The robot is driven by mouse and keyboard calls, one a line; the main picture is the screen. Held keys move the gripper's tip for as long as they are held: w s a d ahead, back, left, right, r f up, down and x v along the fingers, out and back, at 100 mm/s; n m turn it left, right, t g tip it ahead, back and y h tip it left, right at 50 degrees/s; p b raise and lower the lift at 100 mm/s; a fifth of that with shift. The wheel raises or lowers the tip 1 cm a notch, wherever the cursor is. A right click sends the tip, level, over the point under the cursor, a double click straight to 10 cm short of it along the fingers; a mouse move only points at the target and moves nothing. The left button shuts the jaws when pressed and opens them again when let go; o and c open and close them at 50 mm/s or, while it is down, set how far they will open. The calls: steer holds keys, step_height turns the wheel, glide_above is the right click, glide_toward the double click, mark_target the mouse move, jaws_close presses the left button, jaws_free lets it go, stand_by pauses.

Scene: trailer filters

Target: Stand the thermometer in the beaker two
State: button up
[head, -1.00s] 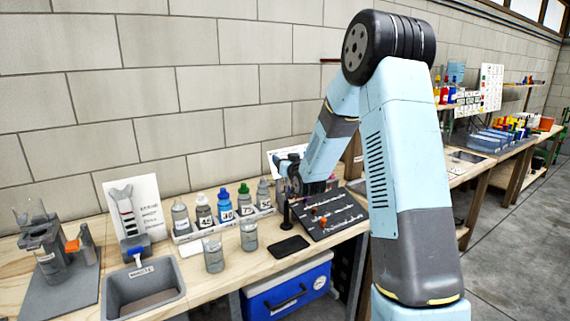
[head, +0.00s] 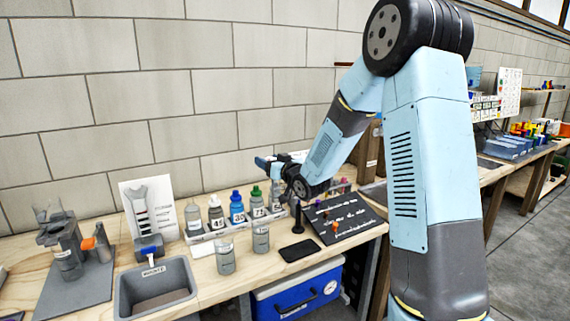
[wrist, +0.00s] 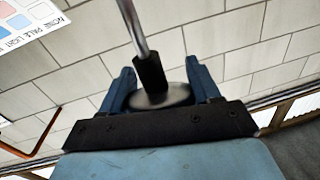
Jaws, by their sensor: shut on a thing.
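My gripper (head: 264,162) is above the back row of bottles, pointing left. In the wrist view my gripper (wrist: 163,88) has its blue fingers on either side of the thermometer's round head (wrist: 160,97). The thermometer's black collar and metal stem (wrist: 135,28) stick out away from the fingers. In the head view the thermometer is too small to make out. Two clear beakers, a left one (head: 225,257) and a right one (head: 261,238), stand on the bench in front of the bottles, below my gripper. I cannot read which is beaker two.
A white rack (head: 203,236) holds several labelled bottles behind the beakers. A black stand (head: 298,215) and a flat black pad (head: 301,249) lie right of them, by a dark sloped board (head: 346,222). A grey bin (head: 155,290) and a grey apparatus (head: 67,250) are left.

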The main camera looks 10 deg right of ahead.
steer(key=s+a+r+n+g+y, duration=0.1)
steer(key=s+a+n+g+y, duration=0.1)
steer(key=s+a+y, duration=0.3)
step_height(320, 180, down, 14)
steer(key=w+h, duration=0.1)
steer(key=h, duration=0.1)
steer(key=shift+a+f, duration=0.15)
steer(key=shift+a, duration=0.1)
stand_by(1.4)
steer(key=o, duration=1.1)
steer(key=shift+o, duration=0.2)
